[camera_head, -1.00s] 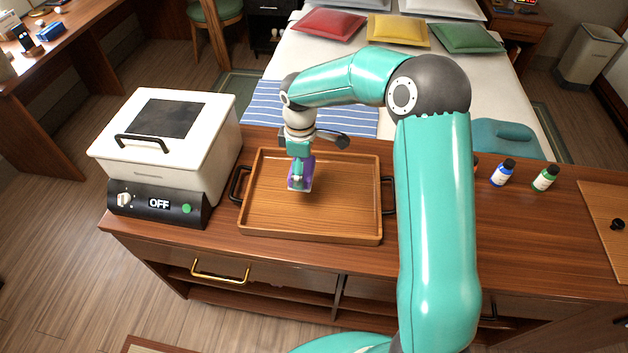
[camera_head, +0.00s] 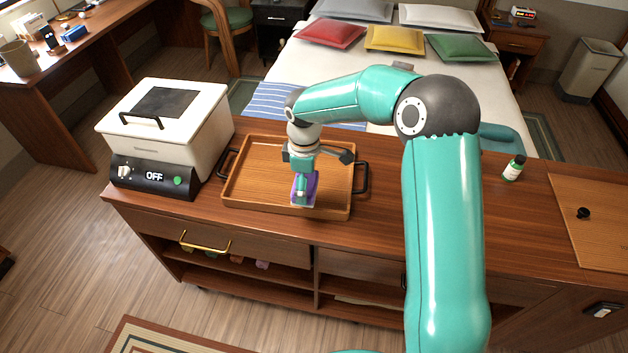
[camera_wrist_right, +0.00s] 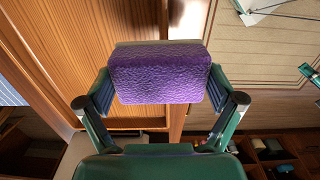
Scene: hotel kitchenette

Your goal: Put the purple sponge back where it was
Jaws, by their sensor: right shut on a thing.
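My right gripper (camera_head: 304,186) is shut on the purple sponge (camera_head: 309,189). In the head view it hangs pointing down at the front right part of the wooden tray (camera_head: 255,184). In the right wrist view the sponge (camera_wrist_right: 160,75) sits between the two fingers (camera_wrist_right: 160,98), and its purple rough face fills the middle. A thin pale layer shows along one edge of it. I cannot tell whether the sponge touches the tray. My left gripper is not in view.
A white cooker (camera_head: 190,115) reading OFF stands left of the tray. A green-labelled bottle (camera_head: 513,168) and a wooden board (camera_head: 590,215) are to the right. Below the counter, an open shelf (camera_head: 250,262) holds several small coloured items. The bed (camera_head: 400,75) is behind.

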